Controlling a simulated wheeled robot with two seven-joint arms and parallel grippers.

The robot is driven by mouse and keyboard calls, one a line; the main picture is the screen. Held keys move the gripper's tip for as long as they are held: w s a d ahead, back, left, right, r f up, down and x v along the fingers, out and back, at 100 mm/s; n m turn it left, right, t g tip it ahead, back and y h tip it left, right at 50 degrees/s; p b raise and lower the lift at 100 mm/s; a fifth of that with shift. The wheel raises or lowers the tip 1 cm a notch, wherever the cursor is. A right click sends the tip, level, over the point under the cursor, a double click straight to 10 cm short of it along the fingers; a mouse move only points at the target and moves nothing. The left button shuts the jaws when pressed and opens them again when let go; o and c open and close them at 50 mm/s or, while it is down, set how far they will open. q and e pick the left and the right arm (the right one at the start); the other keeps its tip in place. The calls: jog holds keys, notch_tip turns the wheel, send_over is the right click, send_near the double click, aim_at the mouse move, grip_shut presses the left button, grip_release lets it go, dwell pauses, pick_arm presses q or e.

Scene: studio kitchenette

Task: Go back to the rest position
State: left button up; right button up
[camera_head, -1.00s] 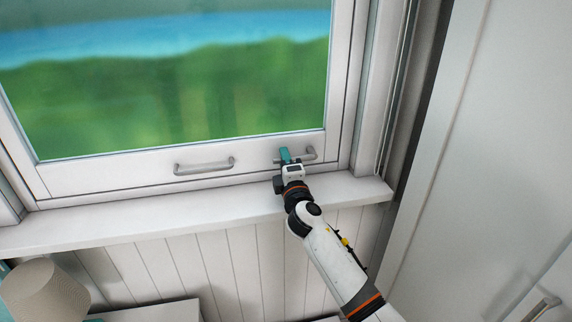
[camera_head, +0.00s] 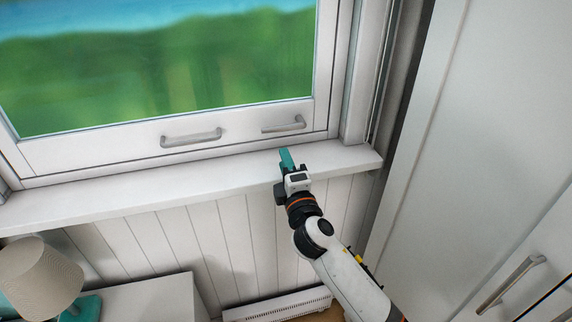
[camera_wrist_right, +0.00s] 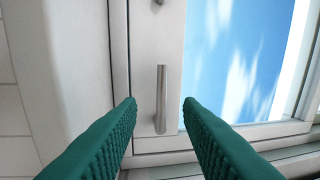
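My right gripper (camera_head: 286,160) is in front of the window sill in the head view, below the right window handle (camera_head: 284,124) and apart from it. In the right wrist view its two green fingers (camera_wrist_right: 160,104) are spread wide with nothing held between them. The metal handle (camera_wrist_right: 161,98) shows beyond the gap between the fingers. My left gripper is in neither view.
The window (camera_head: 160,62) has a second handle (camera_head: 191,137) to the left. The white sill (camera_head: 130,190) juts out below it. A lamp (camera_head: 38,278) stands at lower left by a white cabinet (camera_head: 150,300). A radiator (camera_head: 278,306) is low on the wall. A tall white cabinet (camera_head: 480,130) stands right.

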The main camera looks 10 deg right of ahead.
jog(key=s+d+f+m+g+h, duration=0.1)
jog(key=s+d+f+m+g, duration=0.3)
jog(key=s+f+m, duration=0.3)
jog(key=s+d+f+m+g+h, duration=0.25)
jog(key=s+f+m+g, duration=0.25)
jog(key=s+f, duration=0.45)
jog(key=s+f+m+g+y, duration=0.2)
jog(key=s+g, duration=0.2)
jog(key=s, duration=0.6)
jog(key=s+f+m+g+y, duration=0.1)
jog(key=s+f+m+g, duration=0.15)
jog(key=s, duration=0.65)
notch_tip(320, 180, down, 28)
jog(key=s+g, duration=0.2)
jog(key=s+d+f+g, duration=0.1)
jog(key=s+d+f, duration=0.2)
jog(key=s+f, duration=1.1)
jog(key=shift+s+d, duration=0.15)
jog(key=shift+s, duration=0.75)
